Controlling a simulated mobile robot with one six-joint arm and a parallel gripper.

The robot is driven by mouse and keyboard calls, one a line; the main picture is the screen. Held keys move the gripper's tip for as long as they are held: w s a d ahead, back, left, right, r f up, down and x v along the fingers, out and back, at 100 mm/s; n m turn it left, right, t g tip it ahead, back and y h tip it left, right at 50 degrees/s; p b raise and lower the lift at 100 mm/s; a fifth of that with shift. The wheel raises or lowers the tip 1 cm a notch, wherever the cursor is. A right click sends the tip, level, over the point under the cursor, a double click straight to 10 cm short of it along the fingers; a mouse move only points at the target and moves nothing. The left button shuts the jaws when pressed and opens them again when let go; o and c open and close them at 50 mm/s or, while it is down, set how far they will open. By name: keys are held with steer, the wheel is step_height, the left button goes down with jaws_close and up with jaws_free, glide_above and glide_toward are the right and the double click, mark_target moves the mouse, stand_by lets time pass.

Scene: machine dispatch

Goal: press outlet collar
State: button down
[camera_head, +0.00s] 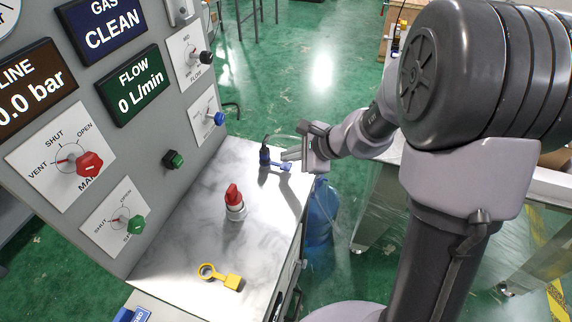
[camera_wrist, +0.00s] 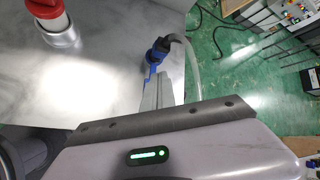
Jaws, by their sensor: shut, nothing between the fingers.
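A blue and black fitting (camera_head: 264,156) stands upright near the far right corner of the marble worktop, with a clear hose at its top; I take it as the outlet, but no label shows. It also shows in the wrist view (camera_wrist: 158,52), just beyond my fingertips. A blue tag (camera_head: 284,167) lies at its base. My gripper (camera_head: 284,155) is shut and empty, just right of the fitting; it also shows in the wrist view (camera_wrist: 158,84). I cannot tell whether the fingers touch the fitting. The collar itself is too small to make out.
A red-capped fitting with a metal base (camera_head: 235,205) stands mid-worktop. A yellow tag (camera_head: 222,278) lies near the front. The grey panel (camera_head: 150,140) with knobs and displays rises on the left. A blue water bottle (camera_head: 320,212) stands below the worktop's right edge.

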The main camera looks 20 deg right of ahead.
mark_target(289, 167)
steer(key=shift+f+b, duration=0.45)
steer(key=shift+b, duration=0.1)
steer(key=shift+f+b, duration=0.8)
steer(key=shift+b, duration=0.1)
stand_by(0.7)
stand_by(0.3)
steer(key=shift+r+p, duration=1)
steer(key=shift+r, duration=0.25)
step_height(289, 167, up, 5)
steer(key=p, duration=0.4)
steer(key=shift+r, duration=0.1)
